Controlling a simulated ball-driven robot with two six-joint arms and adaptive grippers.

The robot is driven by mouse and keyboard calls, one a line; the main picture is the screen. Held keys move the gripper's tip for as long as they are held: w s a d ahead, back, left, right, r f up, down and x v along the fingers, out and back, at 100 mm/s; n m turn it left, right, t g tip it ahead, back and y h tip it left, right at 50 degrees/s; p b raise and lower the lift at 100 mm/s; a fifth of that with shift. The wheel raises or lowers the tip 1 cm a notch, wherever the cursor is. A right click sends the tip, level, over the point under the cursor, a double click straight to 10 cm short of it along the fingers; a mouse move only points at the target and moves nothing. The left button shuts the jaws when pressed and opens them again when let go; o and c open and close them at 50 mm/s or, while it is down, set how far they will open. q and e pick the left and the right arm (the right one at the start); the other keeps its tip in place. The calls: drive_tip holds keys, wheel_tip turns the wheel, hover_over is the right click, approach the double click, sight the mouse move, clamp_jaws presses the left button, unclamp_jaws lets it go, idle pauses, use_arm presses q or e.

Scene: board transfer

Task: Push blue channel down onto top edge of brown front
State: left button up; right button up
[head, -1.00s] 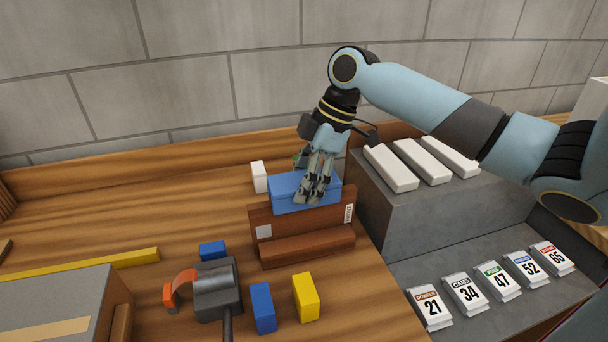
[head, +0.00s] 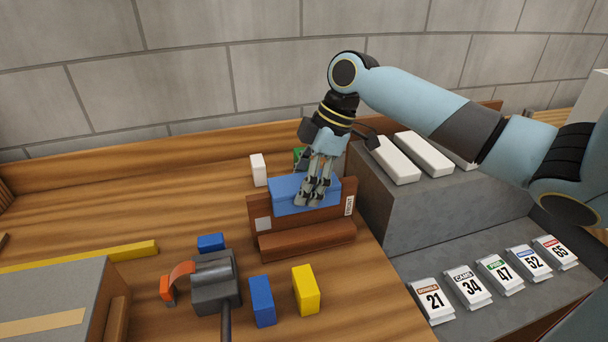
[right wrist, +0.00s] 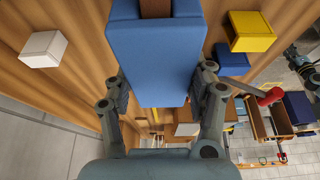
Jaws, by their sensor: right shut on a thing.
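The blue channel (head: 292,194) lies along the top of the upright brown front (head: 300,222), in the head view. I cannot tell whether it is fully seated on the top edge. My right gripper (head: 311,200) comes from above and is shut on the blue channel near its right half, with the fingers hiding part of it. In the right wrist view the blue channel (right wrist: 155,55) fills the space between the fingers, and a bit of brown (right wrist: 155,8) shows beyond it. My left gripper is not in view.
A grey stepped block with white bars (head: 424,154) and numbered cards (head: 470,287) stands at the right. A white block (head: 258,170) stands behind the front. Blue (head: 262,300) and yellow (head: 306,290) blocks and a grey tool (head: 214,284) lie in front.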

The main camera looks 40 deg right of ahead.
drive_tip(key=shift+f, duration=0.2)
idle(0.3)
drive_tip(key=o, duration=1)
drive_tip(key=v, duration=1.2)
drive_tip(key=shift+f, duration=0.1)
